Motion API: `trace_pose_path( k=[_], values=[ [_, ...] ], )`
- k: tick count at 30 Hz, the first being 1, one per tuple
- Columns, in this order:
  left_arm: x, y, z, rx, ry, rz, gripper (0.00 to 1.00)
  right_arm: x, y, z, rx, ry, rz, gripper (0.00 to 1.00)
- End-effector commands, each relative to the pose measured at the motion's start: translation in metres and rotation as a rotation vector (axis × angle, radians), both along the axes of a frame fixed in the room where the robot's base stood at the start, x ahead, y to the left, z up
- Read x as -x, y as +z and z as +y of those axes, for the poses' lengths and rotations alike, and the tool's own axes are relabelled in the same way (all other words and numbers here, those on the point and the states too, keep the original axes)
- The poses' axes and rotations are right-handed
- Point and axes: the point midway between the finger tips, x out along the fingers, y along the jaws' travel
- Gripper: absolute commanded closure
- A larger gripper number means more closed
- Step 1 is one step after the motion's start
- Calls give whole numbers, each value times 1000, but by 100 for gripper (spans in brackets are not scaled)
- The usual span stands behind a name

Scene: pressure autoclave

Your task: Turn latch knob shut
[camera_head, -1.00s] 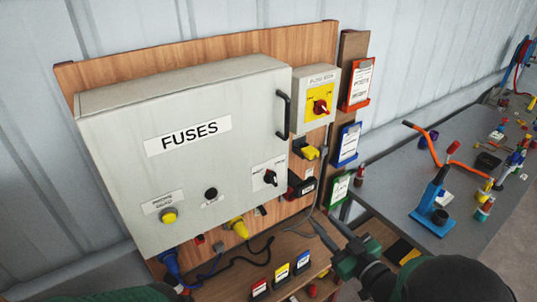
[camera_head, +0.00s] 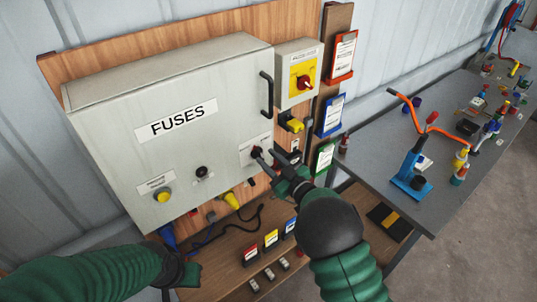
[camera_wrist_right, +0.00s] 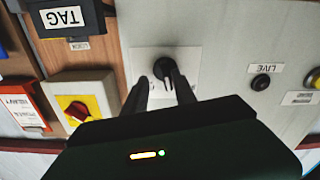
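The grey fuse box (camera_head: 110,120) is closed, with a black latch knob (camera_wrist_right: 163,68) on a pale labelled plate at the right of its door. My right gripper (camera_head: 266,155) is at this plate and covers much of the knob in the head view. In the right wrist view the gripper (camera_wrist_right: 160,79) is open, one finger on each side of the knob. I cannot tell whether the fingers touch it. My left gripper (camera_head: 182,270) is low at the left, below the box, its fingers not clearly visible.
A black door handle (camera_head: 266,94) and a grey switch box with a red knob (camera_head: 305,83) are above the right gripper. Yellow and blue plugs hang below the fuse box. A workbench (camera_head: 460,190) with an orange-handled press (camera_head: 412,165) stands at the right.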

Motion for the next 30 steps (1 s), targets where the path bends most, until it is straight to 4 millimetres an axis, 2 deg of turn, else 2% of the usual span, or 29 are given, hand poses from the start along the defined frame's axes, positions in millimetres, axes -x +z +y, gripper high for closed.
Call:
trace_pose_path(
  k=[8,15,16,30],
  values=[
    [0,0,0,0,1,1,100,-4,-2,4,1,0,2,67],
    [0,0,0,0,1,1,100,-4,-2,2,0,2,2,99],
    [0,0,0,0,1,1,100,-3,-2,2,-1,2,2,100],
    [0,-3,0,0,1,1,100,-3,-3,1,13,-2,-5,100]
  ],
)
